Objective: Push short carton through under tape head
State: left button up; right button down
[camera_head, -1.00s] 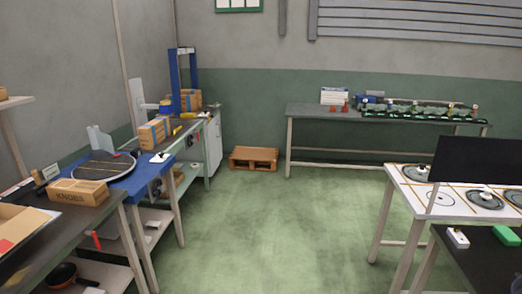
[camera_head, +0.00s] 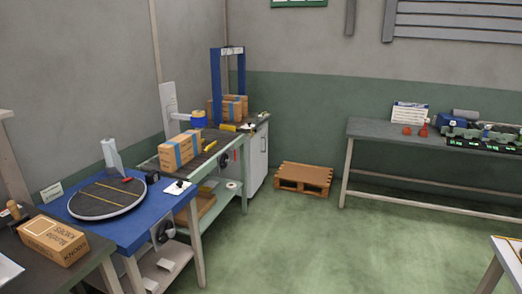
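A brown carton (camera_head: 179,151) with a blue band stands on the near end of the dark-topped bench (camera_head: 207,158). Just behind it, a grey-white post (camera_head: 170,106) carries a blue roll (camera_head: 198,119), which looks like the tape head. A tall blue arch (camera_head: 214,80) rises farther back. More brown cartons (camera_head: 229,109) stand at the arch, partly hidden by its leg. I cannot tell for sure which carton is the short one. Neither of my grippers shows.
A blue table (camera_head: 103,235) with a round turntable (camera_head: 107,198) adjoins the bench's near end. A KNOBS carton (camera_head: 53,240) lies on the dark table at lower left. A pallet (camera_head: 303,178) lies by the back wall. The green floor (camera_head: 330,245) in the middle is clear.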

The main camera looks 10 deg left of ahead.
aim_at(177, 151)
jog(key=i+u, duration=0.3)
jog(key=u, duration=0.15)
jog(key=i+l+u, duration=0.15)
jog(key=i+u, duration=0.25)
jog(key=i+l+u, duration=0.2)
jog(key=u, duration=0.25)
jog(key=i+l+u, duration=0.3)
jog(key=u, duration=0.15)
jog(key=i+l+u, duration=0.7)
jog(key=i+l, duration=0.25)
